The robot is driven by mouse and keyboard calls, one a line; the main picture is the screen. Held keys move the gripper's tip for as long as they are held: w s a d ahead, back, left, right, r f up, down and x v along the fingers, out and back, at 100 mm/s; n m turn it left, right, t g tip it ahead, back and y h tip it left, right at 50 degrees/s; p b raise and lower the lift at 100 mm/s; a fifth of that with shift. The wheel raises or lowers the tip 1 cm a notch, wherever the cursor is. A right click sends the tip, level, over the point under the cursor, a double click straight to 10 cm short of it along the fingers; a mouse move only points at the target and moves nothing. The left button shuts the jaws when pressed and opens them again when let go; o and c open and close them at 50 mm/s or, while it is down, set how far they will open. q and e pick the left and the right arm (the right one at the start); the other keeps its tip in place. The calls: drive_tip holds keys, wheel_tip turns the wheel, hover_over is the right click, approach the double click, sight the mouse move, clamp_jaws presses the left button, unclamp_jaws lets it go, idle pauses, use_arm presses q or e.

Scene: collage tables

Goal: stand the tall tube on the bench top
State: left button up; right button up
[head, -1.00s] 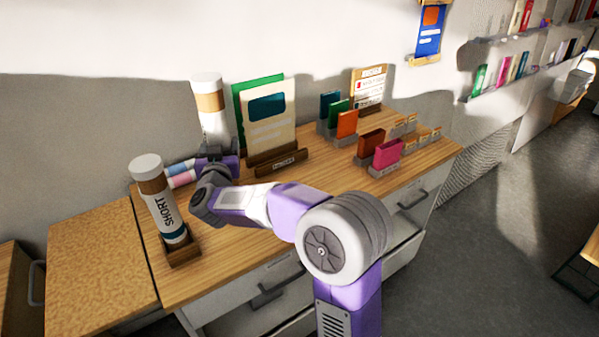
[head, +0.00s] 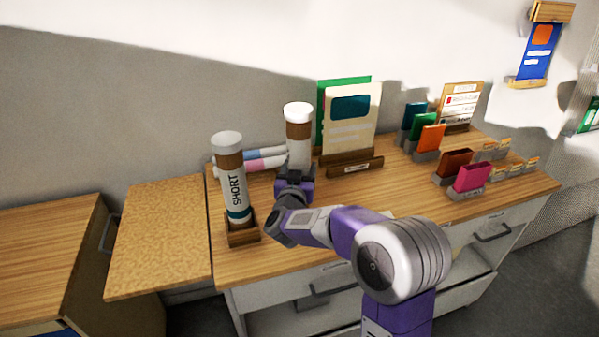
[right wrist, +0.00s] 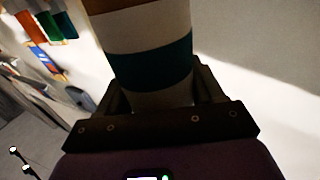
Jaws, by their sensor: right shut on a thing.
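The tall tube (head: 298,152), white with a brown band and a white cap, is upright over the back left of the bench top (head: 285,240). My right gripper (head: 295,182) is shut around its lower part. In the right wrist view the tube (right wrist: 150,55) shows a teal band between the fingers (right wrist: 160,100). The tube's foot is hidden by my gripper, so I cannot tell whether it touches the bench. My left gripper is not in view.
A tube marked SHORT (head: 232,180) stands in a wooden holder (head: 242,232) at front left. Pink and blue rolls (head: 262,163) lie behind it. A card stand (head: 352,160) is close on the right. Colored card holders (head: 472,178) stand farther right.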

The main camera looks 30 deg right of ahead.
drive_tip(key=o, duration=0.7)
drive_tip(key=shift+f, duration=0.1)
drive_tip(key=o, duration=0.4)
drive_tip(key=p+v, duration=0.1)
drive_tip(key=v, duration=1.1)
drive_tip(key=shift+r+p, duration=0.25)
drive_tip(key=shift+p, duration=0.15)
